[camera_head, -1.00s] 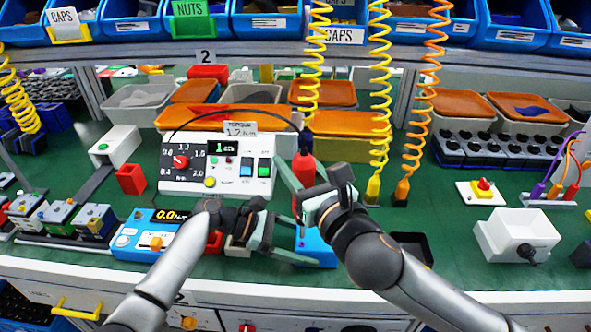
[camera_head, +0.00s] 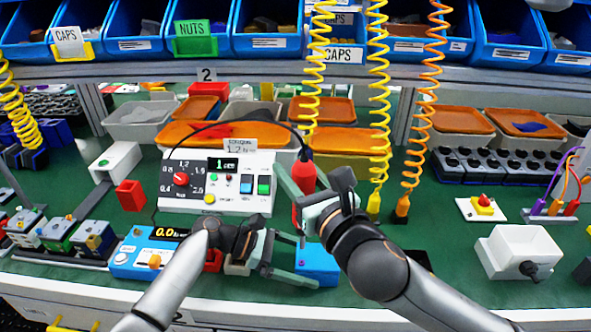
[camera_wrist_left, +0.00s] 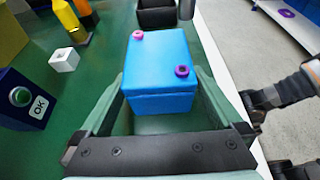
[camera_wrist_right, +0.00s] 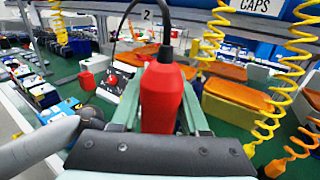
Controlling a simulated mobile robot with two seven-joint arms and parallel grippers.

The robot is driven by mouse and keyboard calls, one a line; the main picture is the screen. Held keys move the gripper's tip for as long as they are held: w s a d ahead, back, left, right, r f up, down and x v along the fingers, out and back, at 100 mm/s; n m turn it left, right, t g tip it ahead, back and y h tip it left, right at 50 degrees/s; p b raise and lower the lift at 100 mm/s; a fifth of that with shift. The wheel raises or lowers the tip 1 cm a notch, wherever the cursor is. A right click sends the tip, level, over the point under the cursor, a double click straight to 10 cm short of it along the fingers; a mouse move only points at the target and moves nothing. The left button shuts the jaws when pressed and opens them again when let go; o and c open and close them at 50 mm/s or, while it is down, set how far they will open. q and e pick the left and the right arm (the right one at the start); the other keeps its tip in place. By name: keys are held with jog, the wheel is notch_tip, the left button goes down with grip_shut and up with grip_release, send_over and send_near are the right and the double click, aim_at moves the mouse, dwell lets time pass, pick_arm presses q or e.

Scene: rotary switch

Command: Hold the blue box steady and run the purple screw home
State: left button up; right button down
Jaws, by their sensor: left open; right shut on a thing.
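The blue box (camera_head: 318,261) stands on the green bench near its front edge; it also shows in the left wrist view (camera_wrist_left: 160,60). The purple screw (camera_wrist_left: 182,71) stands on its top, near the corner closest to that camera on the right. A pink screw (camera_wrist_left: 138,34) is at the far left corner. My left gripper (camera_head: 306,262) is open, its fingers on either side of the box; contact is unclear.
A white torque controller (camera_head: 217,183) stands behind my left gripper. A blue readout unit (camera_head: 150,252) is to the left. Yellow (camera_head: 379,120) and orange (camera_head: 421,120) coiled cables hang at the right. A white box with a black knob (camera_head: 517,252) stands far right, with clear green bench before it.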

pick_arm(q)
jog(key=v, duration=1.1)
jog(key=shift+a+r, duration=0.15)
jog(key=shift+a, duration=0.15)
jog(key=shift+s+a, duration=0.1)
